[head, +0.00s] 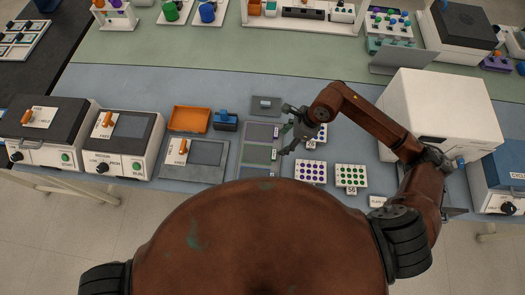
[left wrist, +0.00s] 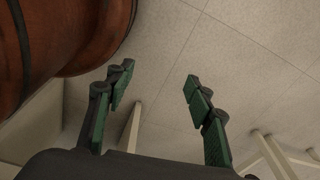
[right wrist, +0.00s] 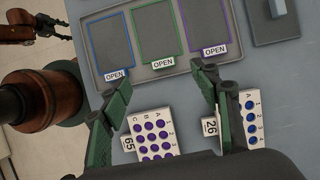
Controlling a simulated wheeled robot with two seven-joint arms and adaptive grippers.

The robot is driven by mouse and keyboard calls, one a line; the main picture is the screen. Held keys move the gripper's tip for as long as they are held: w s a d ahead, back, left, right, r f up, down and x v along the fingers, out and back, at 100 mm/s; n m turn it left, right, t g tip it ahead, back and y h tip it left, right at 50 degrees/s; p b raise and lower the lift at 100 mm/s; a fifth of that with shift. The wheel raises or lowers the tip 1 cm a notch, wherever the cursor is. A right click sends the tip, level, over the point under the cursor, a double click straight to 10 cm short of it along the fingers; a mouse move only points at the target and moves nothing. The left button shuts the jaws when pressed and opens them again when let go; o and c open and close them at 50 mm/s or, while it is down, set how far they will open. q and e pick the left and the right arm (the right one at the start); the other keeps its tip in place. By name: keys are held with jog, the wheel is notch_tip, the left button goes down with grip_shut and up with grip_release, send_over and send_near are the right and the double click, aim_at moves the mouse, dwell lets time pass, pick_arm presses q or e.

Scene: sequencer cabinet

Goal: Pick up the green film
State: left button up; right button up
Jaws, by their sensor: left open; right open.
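The green film (head: 258,154) is a flat grey sheet with a green border, lying in the middle slot of a grey tray (right wrist: 95,16). In the right wrist view the green film (right wrist: 156,34) lies between a blue-bordered and a purple-bordered film, with an "OPEN" label at its near edge. My right gripper (right wrist: 163,84) is open and empty above the table, beside the tray; its fingers point towards the films. My left gripper (left wrist: 158,78) is open and empty, over bare floor; it does not show in the head view.
Well plates with purple (head: 311,172) and green (head: 351,177) wells stand right of the tray. A plate with blue wells (right wrist: 252,118) is close to my right fingers. An orange bin (head: 189,119) and white-and-black machines stand left. A large white box (head: 437,108) stands right.

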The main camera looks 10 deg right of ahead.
jog(key=b, duration=0.3)
send_near(274, 154)
jog(key=x, duration=0.7)
jog(key=shift+a+f, duration=0.2)
jog(key=shift+f, duration=0.5)
pick_arm(q)
jog(key=f, duration=0.1)
jog(key=s+f, duration=0.1)
jog(key=f, duration=0.1)
jog(key=shift+f, duration=0.3)
pick_arm(e)
jog(key=shift+c, duration=0.3)
jog(key=c, duration=0.8)
